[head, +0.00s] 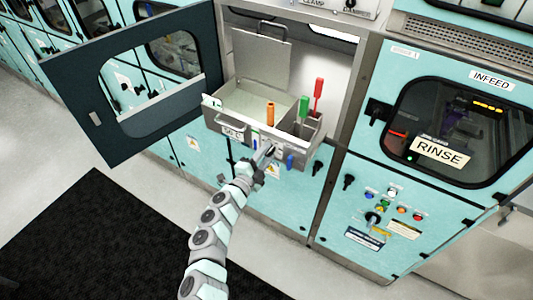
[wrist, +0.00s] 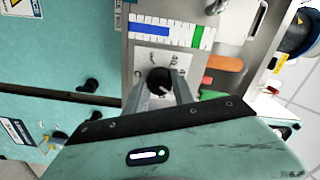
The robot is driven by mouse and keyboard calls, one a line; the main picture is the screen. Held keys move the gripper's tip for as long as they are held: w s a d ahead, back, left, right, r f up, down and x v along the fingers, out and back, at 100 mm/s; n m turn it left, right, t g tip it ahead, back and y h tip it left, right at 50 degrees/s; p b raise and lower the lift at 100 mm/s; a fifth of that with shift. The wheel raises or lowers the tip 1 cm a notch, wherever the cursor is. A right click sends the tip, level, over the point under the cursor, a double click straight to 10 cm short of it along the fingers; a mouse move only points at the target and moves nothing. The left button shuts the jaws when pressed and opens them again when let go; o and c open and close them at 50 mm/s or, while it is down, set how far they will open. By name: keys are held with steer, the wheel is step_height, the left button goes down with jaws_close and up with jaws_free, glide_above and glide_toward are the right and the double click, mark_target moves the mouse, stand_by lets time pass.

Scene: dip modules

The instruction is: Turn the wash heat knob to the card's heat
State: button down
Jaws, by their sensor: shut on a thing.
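My gripper (head: 267,154) is at the front of the pulled-out metal drawer (head: 222,127). In the wrist view its two fingers (wrist: 160,88) are on either side of a small black round knob (wrist: 158,77), shut on it. The fingers hide part of the knob and plate. In the head view my gripper covers the knob. A white card (head: 233,132), seemingly reading 50 C, is on the drawer front, left of my gripper.
The drawer holds orange (head: 270,113), green (head: 303,108) and red (head: 318,92) upright items. A dark door (head: 133,130) with a window stands open at the left. The RINSE panel (head: 438,151) is at the right. A black mat (head: 95,235) covers the floor at the front left.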

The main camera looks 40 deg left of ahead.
steer(key=c, duration=1.1)
jaws_free()
steer(key=shift+o, duration=0.2)
steer(key=s+d+b, duration=0.2)
steer(key=s, duration=0.8)
steer(key=shift+s, duration=0.3)
